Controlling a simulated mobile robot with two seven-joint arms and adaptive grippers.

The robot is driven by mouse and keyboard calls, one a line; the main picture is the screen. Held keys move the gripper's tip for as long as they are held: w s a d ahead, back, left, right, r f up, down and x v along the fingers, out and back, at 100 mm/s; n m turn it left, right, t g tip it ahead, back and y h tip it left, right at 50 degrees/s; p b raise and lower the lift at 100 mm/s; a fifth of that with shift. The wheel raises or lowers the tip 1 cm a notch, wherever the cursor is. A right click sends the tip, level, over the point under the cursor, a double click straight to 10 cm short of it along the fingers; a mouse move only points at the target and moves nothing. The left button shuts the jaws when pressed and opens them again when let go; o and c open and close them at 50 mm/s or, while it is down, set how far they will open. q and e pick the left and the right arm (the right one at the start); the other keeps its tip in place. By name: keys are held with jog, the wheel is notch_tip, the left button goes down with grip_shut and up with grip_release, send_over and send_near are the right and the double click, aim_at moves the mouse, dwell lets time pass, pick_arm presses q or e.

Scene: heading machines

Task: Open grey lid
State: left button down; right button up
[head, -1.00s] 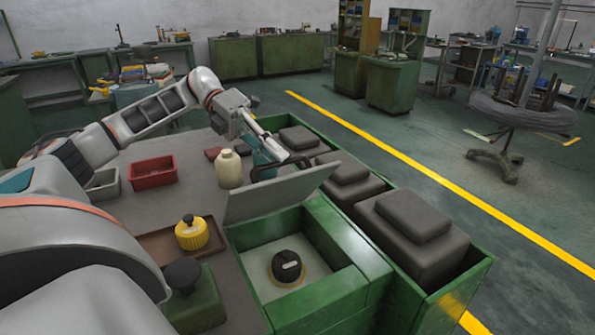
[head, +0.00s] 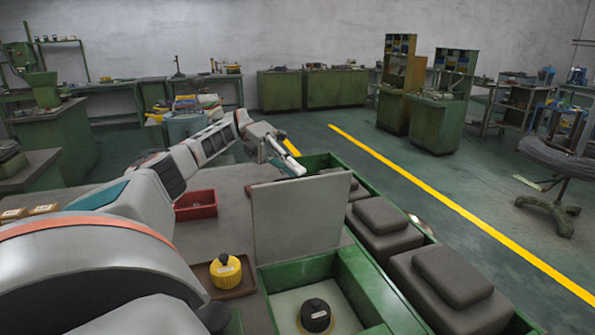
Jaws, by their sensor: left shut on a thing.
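The grey lid (head: 298,217) stands nearly upright at the back of the open green compartment (head: 357,282). A round black-capped part (head: 315,314) shows inside the compartment. My left gripper (head: 290,165) is at the far side of the lid's top edge, shut on the lid. The lid hides its handle and part of the grip. My right gripper is not in view.
A yellow container (head: 226,270) sits on a brown tray left of the compartment, and a red bin (head: 196,206) is farther back.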

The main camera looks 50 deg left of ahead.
pick_arm(q)
jog(key=shift+a+f, duration=0.3)
jog(key=shift+f, duration=0.55)
jog(key=c, duration=2.1)
grip_release()
jog(key=shift+c, duration=0.2)
jog(key=shift+w+a, duration=0.1)
jog(key=shift+a, duration=0.05)
jog(key=shift+r, duration=0.15)
notch_tip(320, 180, up, 10)
